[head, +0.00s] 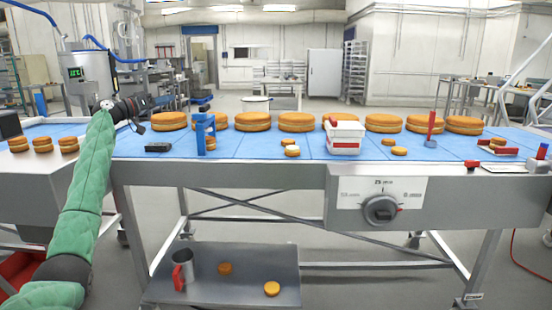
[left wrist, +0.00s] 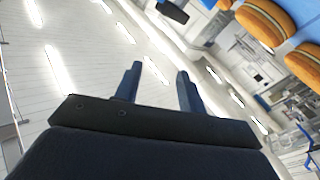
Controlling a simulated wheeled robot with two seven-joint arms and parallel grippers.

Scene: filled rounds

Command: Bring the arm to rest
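My left arm comes in from the left in a green sleeve, raised over the left part of the blue table top (head: 240,148). My left gripper (head: 143,114) is black and hovers near the back left of the table. In the left wrist view its two fingers (left wrist: 160,70) stand apart, with nothing between them. That view is tilted, showing wall and ceiling lights, with orange rounds (left wrist: 263,22) at the upper right. My right gripper is in neither view.
Large filled rounds (head: 296,122) line the table's back edge. Small rounds (head: 42,145) sit at the left. A lower shelf (head: 235,255) holds a metal jug (head: 182,268).

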